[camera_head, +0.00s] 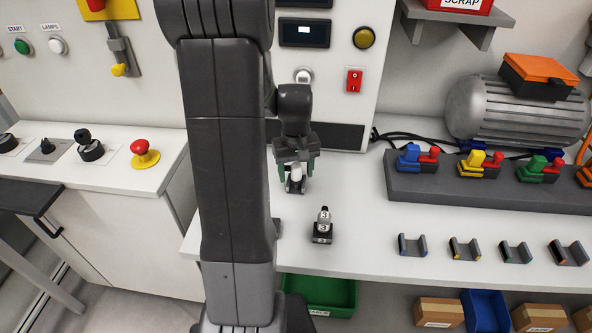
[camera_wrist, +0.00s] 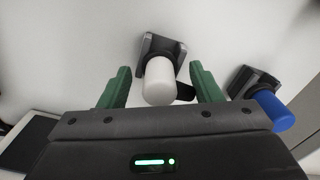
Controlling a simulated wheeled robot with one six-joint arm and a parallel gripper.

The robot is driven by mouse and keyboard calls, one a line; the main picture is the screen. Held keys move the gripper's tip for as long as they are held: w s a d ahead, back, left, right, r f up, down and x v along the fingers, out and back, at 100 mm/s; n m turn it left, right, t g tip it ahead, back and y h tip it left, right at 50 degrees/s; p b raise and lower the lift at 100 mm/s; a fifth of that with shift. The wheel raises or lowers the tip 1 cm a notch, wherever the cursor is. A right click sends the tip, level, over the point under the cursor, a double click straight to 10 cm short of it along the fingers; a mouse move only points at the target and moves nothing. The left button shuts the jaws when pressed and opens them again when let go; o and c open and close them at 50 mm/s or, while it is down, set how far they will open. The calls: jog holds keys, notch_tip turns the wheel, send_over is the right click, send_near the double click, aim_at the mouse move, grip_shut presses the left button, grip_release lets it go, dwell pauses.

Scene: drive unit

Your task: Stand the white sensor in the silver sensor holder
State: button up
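The white sensor is a short, rounded white cylinder (camera_wrist: 159,82) in the wrist view, with a dark collar behind it. A grey square block (camera_wrist: 153,44) shows directly behind it; I cannot tell whether this is the silver sensor holder or the sensor's own mount. My gripper (camera_wrist: 160,87) has its green fingers on either side of the white cylinder, with a visible gap on each side. In the head view my gripper (camera_head: 296,174) is low over the bench, with a white part (camera_head: 296,182) between its fingers. No holder is clearly silver in the head view.
A dark block marked 3 (camera_head: 322,227) stands just in front of my gripper. A blue cylinder on a dark base (camera_wrist: 270,108) is right in the wrist view. Several U-shaped brackets (camera_head: 413,245) line the bench's right front. A rack (camera_head: 480,192) and motor (camera_head: 520,108) are behind.

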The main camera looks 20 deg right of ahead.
notch_tip(320, 180, up, 19)
jog(key=p, duration=0.4)
dwell(0.5)
jog(key=shift+f, duration=0.15)
notch_tip(320, 180, down, 14)
jog(key=b, duration=0.4)
dwell(0.4)
